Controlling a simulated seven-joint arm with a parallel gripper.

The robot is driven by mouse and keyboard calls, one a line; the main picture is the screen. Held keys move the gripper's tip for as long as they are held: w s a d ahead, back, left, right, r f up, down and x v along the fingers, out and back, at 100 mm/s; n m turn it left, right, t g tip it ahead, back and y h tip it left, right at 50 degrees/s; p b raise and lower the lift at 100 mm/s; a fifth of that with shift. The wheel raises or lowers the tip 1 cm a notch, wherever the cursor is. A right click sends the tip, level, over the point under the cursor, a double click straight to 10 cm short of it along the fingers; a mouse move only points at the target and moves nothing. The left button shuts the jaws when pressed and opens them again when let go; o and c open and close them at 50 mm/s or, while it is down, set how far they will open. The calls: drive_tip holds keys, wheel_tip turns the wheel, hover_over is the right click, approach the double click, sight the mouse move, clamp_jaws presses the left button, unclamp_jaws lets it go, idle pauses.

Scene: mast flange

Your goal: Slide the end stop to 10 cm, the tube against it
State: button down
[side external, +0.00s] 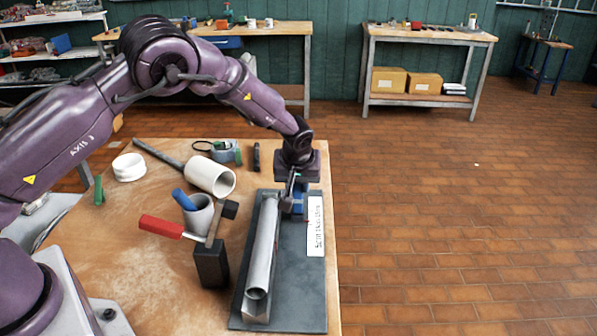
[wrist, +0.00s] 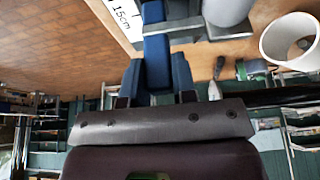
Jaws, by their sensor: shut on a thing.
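A long grey tube (side external: 262,250) lies in a V-shaped rail (side external: 256,308) on a dark base plate (side external: 306,312), its open end toward the side camera. The blue end stop (side external: 299,203) is at the far end of the plate, right of the tube. My gripper (side external: 292,190) points down there, its fingers around the blue stop. In the wrist view my gripper (wrist: 157,82) is shut on the blue stop (wrist: 157,55). A white scale strip (side external: 316,226) lies along the plate's right side; "15cm" (wrist: 123,18) reads beside the stop. Whether tube and stop touch, I cannot tell.
A white ring (side external: 129,167) lies farther left. Open floor is right of the bench.

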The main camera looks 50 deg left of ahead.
drive_tip(key=shift+s+d, duration=0.4)
drive_tip(key=shift+d, duration=0.05)
drive_tip(key=c, duration=0.9)
unclamp_jaws()
drive_tip(key=shift+r, duration=0.15)
drive_tip(key=v, duration=1.2)
drive_tip(key=shift+s+r, duration=0.1)
drive_tip(key=shift+r, duration=0.25)
